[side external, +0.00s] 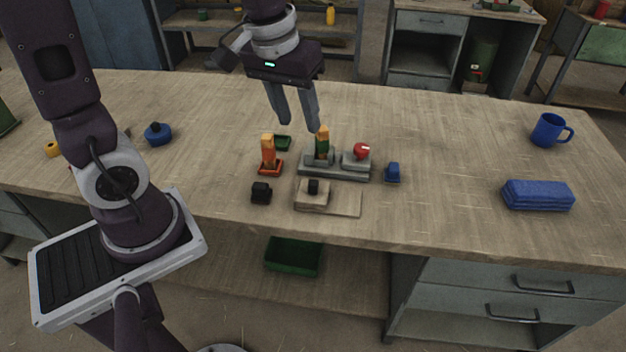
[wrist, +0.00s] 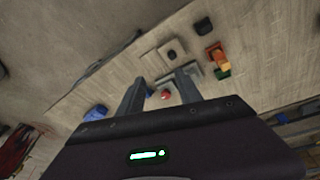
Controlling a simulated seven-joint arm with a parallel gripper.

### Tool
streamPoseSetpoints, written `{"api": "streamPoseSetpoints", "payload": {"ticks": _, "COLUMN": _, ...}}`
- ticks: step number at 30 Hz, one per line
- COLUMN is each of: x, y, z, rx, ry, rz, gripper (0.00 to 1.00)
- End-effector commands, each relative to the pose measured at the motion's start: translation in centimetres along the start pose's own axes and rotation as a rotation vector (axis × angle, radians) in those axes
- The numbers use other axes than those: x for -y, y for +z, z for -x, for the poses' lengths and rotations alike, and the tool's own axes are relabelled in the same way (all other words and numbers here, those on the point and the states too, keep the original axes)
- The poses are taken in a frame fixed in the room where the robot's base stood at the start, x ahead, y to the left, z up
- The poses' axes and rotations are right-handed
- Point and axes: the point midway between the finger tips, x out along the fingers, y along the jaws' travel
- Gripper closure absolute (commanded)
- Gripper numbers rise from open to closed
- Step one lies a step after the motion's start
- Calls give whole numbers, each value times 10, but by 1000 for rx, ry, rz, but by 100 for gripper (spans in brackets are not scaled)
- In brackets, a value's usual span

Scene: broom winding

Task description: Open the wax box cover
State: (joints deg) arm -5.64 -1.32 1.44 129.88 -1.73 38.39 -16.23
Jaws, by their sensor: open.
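A small pale wooden box with a black knob on top (side external: 311,194) sits near the front of the bench. It looks like the wax box with its cover on, beside or on a thin flat wooden plate (side external: 345,204). The knobbed box also shows in the wrist view (wrist: 172,51), beyond my fingertips. My gripper (side external: 300,126) is open and empty, pointing down above the bench, behind and above the grey fixture. In the wrist view, its two fingers (wrist: 159,80) are spread apart with nothing held between them. I cannot see inside the box.
The grey fixture (side external: 335,172) carries a green-and-orange upright piece and a red knob (side external: 361,151). An orange holder (side external: 269,155), a black block (side external: 261,192) and a blue block (side external: 392,172) stand close by. A blue mug (side external: 549,130) and folded blue cloth (side external: 537,195) lie right.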

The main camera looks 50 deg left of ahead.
Motion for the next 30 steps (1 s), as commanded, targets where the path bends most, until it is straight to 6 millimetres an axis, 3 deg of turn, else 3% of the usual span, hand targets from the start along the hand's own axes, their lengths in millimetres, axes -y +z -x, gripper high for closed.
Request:
{"api": "streamPoseSetpoints", "payload": {"ticks": 1, "x": 3, "y": -15, "z": -33, "rx": 56, "ry": -26, "rz": 74, "gripper": 58}}
{"api": "streamPoseSetpoints", "payload": {"ticks": 3, "x": 9, "y": -31, "z": -74, "rx": 106, "ry": -56, "rz": 172, "gripper": 58}}
{"api": "streamPoseSetpoints", "payload": {"ticks": 6, "x": 18, "y": -41, "z": -124, "rx": 157, "ry": -93, "rz": 277, "gripper": 58}}
{"api": "streamPoseSetpoints", "payload": {"ticks": 9, "x": 25, "y": -44, "z": -154, "rx": 185, "ry": -116, "rz": 337, "gripper": 58}}
{"api": "streamPoseSetpoints", "payload": {"ticks": 21, "x": 33, "y": -31, "z": -221, "rx": 197, "ry": -125, "rz": 358, "gripper": 58}}
{"api": "streamPoseSetpoints", "payload": {"ticks": 30, "x": 33, "y": -29, "z": -233, "rx": 194, "ry": -124, "rz": 357, "gripper": 58}}
